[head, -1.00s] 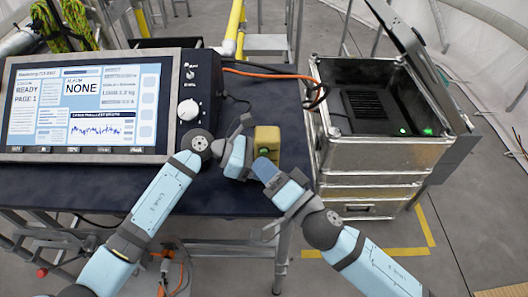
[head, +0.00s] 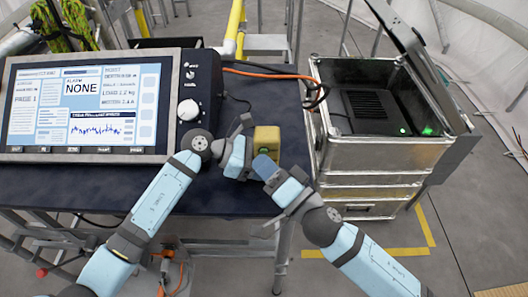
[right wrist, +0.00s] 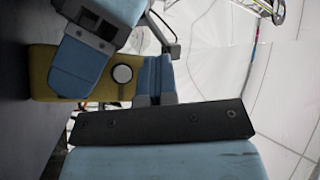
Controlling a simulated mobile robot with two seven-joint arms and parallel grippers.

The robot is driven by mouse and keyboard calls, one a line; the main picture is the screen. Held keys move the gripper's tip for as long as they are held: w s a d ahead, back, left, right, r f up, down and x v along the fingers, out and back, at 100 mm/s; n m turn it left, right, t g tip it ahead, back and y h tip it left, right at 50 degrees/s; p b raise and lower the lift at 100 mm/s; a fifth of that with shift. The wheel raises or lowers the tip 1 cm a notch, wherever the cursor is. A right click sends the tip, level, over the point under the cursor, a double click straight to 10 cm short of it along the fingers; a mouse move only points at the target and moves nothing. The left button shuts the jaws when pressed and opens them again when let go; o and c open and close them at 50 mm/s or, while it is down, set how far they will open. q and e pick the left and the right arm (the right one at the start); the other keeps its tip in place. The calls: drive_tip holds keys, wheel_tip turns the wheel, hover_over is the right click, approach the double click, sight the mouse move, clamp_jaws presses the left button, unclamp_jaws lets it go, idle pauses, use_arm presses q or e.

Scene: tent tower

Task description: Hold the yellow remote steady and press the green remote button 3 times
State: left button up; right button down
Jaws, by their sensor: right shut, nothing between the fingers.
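The yellow remote (head: 267,138) stands upright at the right end of the dark blue table. My left gripper (head: 246,150) is at its left side, with a blue finger lying across its face; it looks shut on the remote, though its far finger is hidden. My right gripper (head: 265,166) is shut and empty, its fingertips close in front of the remote's lower face. The green button is hidden in the head view. In the right wrist view, the yellow remote (right wrist: 42,75) shows a pale round button with a dark rim (right wrist: 122,73), beside my blue fingertips. I cannot tell whether they touch.
A large monitor (head: 85,107) with a control knob (head: 188,110) fills the left of the table (head: 150,188). An orange cable (head: 265,75) runs behind the remote. An open metal case (head: 380,155) with green lights stands close on the right.

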drive_tip(key=shift+s, duration=3.3)
idle(0.5)
drive_tip(key=s, duration=0.3)
drive_tip(key=shift+s, duration=0.4)
drive_tip(key=shift+w, duration=0.15)
drive_tip(key=w, duration=0.8)
drive_tip(key=shift+w, duration=0.3)
drive_tip(key=shift+w, duration=0.1)
idle(1.6)
